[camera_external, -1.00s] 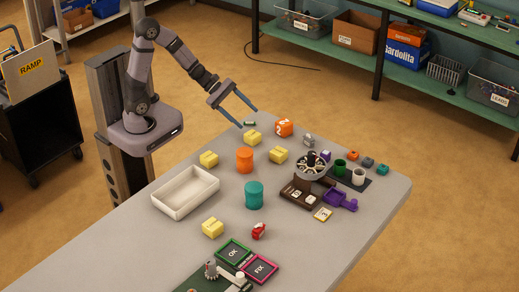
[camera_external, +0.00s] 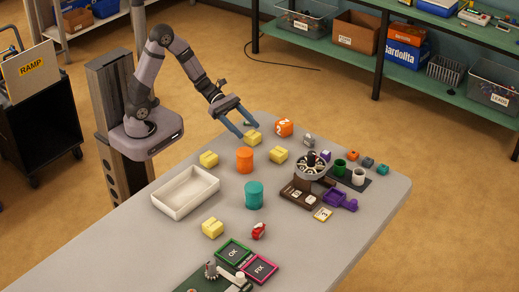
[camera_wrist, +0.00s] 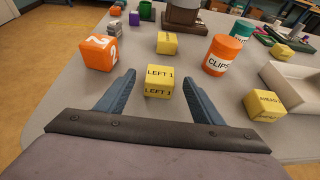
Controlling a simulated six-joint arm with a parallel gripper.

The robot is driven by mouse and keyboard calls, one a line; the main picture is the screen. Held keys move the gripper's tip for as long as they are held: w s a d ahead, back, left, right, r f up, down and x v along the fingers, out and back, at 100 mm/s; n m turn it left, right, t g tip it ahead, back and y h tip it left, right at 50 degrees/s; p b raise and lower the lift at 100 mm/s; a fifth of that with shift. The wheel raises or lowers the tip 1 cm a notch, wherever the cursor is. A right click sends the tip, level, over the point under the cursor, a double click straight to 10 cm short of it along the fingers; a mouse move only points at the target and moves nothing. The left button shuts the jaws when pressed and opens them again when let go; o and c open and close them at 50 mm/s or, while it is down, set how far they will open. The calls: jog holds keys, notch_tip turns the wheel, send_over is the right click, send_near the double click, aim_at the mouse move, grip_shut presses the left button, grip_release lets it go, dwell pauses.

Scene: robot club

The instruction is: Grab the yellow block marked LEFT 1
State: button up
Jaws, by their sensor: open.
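The yellow block marked LEFT 1 (camera_wrist: 160,82) stands on the table in the wrist view, between and just beyond the fingertips of my gripper (camera_wrist: 158,88). In the external view the same block (camera_external: 253,139) is near the table's far edge, with my gripper (camera_external: 249,133) over it. My gripper is open, one blue finger on each side of the block, and holds nothing.
An orange cube marked 2 (camera_wrist: 100,52) stands left of the block. An orange CLIPS can (camera_wrist: 222,55) and another yellow block (camera_wrist: 264,105) stand to the right. A third yellow block (camera_wrist: 167,43) is behind. A white tray (camera_external: 185,192) lies farther along the table.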

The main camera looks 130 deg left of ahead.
aim_at(251, 133)
jog(key=shift+x, duration=2.55)
jog(key=shift+c, duration=0.6)
jog(key=c, duration=1)
jog(key=shift+c, duration=0.2)
